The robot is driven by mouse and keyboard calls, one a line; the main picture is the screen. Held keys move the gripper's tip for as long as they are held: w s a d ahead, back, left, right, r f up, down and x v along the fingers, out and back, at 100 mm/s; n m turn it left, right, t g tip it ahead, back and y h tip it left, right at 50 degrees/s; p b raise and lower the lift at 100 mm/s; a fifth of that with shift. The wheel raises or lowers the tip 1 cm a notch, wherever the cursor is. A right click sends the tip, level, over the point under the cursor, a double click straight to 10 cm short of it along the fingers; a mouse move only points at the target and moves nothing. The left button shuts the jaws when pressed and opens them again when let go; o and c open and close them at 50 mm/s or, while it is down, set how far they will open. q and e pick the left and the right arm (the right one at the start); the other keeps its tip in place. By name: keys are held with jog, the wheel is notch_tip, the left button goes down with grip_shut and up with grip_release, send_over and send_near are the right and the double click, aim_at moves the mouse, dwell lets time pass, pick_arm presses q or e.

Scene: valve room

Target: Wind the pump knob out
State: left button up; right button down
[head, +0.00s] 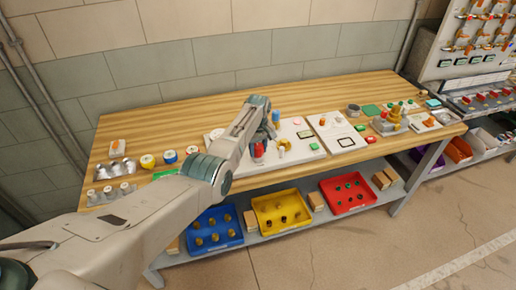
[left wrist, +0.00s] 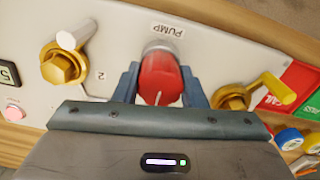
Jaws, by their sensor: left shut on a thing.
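The red pump knob (left wrist: 160,80) sits on a white panel below a label reading PUMP (left wrist: 167,30) in the left wrist view. My left gripper (left wrist: 160,88) has its two blue-grey fingers on either side of the knob and is shut on it. A white line marks the knob's face. In the head view the left gripper (head: 262,146) reaches down to the panel (head: 304,150) on the bench, and a bit of red shows by its fingers. My right gripper is in neither view.
A brass valve with a white handle (left wrist: 63,67) is left of the knob, and another brass valve (left wrist: 235,97) is to its right. On the bench (head: 180,113) stand other panels and small parts. Blue (head: 213,243), yellow (head: 261,204) and red (head: 329,203) trays lie on the shelf below.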

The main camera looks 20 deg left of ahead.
aim_at(258, 146)
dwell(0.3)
pick_arm(q)
jog(key=o, duration=1)
jog(key=shift+r, duration=0.15)
notch_tip(258, 146, up, 11)
jog(key=b, duration=0.2)
jog(key=shift+f+b, duration=0.2)
jog(key=shift+b, duration=0.15)
